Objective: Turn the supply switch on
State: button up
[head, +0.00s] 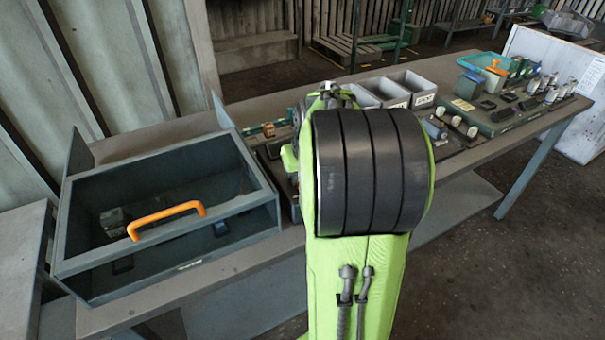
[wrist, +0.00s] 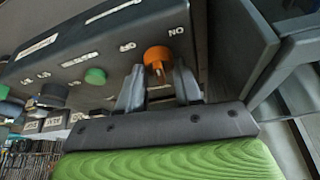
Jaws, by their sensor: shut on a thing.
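The supply switch appears to be the orange knob (wrist: 157,55) on a dark grey panel (wrist: 90,45) in the wrist view. White labels sit beside it; one appears to read ON, upside down in this view. My gripper (wrist: 158,78) has one finger on each side of the knob and is shut on it. The knob's exact angle is hard to read, as the fingers partly cover it. In the head view my green and black arm hides the gripper and the switch.
A green button (wrist: 95,75) and a dark knob (wrist: 52,92) sit nearby on the panel. An open grey box with a clear front and an orange handle (head: 166,219) stands left on the bench. Grey bins (head: 412,88) and a panel with fittings (head: 500,112) lie further right.

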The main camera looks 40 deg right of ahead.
jog(key=m+h, duration=0.1)
jog(key=m, duration=0.2)
jog(key=shift+w+a+m+g, duration=0.1)
jog(key=shift+m+g, duration=0.2)
jog(key=shift+g, duration=0.1)
jog(key=shift+m+g+h+p, duration=0.5)
jog(key=shift+m+g, duration=0.1)
jog(key=shift+m, duration=1.2)
jog(key=o, duration=1)
jog(key=shift+r, duration=0.1)
jog(key=p+v, duration=0.5)
jog(key=v, duration=1)
jog(key=shift+a+r, duration=0.15)
jog(key=shift+r, duration=0.15)
